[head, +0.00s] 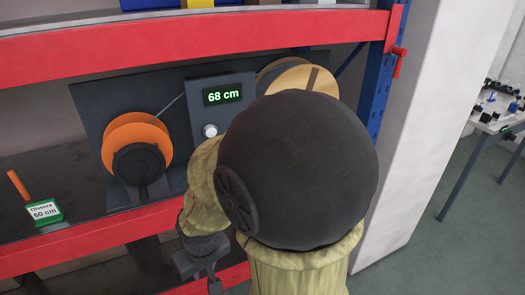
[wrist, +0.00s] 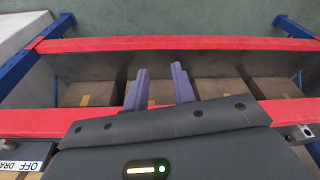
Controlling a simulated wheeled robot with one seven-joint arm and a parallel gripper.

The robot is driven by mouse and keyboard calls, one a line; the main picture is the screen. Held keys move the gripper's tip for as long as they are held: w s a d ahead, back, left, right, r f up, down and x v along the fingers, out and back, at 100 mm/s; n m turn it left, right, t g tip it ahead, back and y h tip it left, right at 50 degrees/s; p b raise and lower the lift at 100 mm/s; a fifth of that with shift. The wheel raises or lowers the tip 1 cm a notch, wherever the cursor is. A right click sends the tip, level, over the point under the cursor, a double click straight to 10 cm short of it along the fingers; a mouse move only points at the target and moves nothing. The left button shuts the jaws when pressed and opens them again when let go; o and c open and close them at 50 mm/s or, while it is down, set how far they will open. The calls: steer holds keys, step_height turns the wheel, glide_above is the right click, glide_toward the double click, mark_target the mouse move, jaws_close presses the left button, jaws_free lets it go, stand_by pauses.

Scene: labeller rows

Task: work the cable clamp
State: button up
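A dark cable-measuring unit stands on the shelf in the head view. Its grey panel (head: 197,107) carries a green display (head: 222,96) reading 68 cm and a pale round knob (head: 210,130). I cannot tell whether this knob is the cable clamp. An orange spool (head: 130,129) is on the left, with a thin cable running up from it towards the panel. A tan spool (head: 297,78) is on the right, partly hidden behind my arm. My gripper (wrist: 160,67) shows in the wrist view with its two purple-grey fingers apart and nothing between them.
A green block (head: 45,212) with a label reading 60 cm sits at the shelf's left, beside an orange stick (head: 18,185). A red front beam (head: 75,248) edges the shelf. Brown boxes (wrist: 217,91) lie below my gripper. A table (head: 490,120) stands far right.

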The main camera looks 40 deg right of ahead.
steer(key=shift+w, duration=0.1)
steer(key=w+d+r+m+t+h+p, duration=0.2)
steer(key=w+d+m+t+p, duration=0.15)
steer(key=w+m, duration=0.3)
steer(key=w+d+r+m+t+h+p, duration=0.2)
steer(key=w+d+m, duration=0.2)
steer(key=w+m, duration=0.25)
steer(key=d+r+m+h+p, duration=0.3)
steer(key=d+r+m+h, duration=0.3)
steer(key=d+m+h, duration=0.3)
steer(key=d+m+g, duration=0.1)
steer(key=d, duration=0.2)
steer(key=shift+s+d+r+h+p, duration=0.2)
steer(key=shift+d+h+p, duration=0.1)
steer(key=shift+d+p, duration=0.1)
steer(key=shift+w+d, duration=0.1)
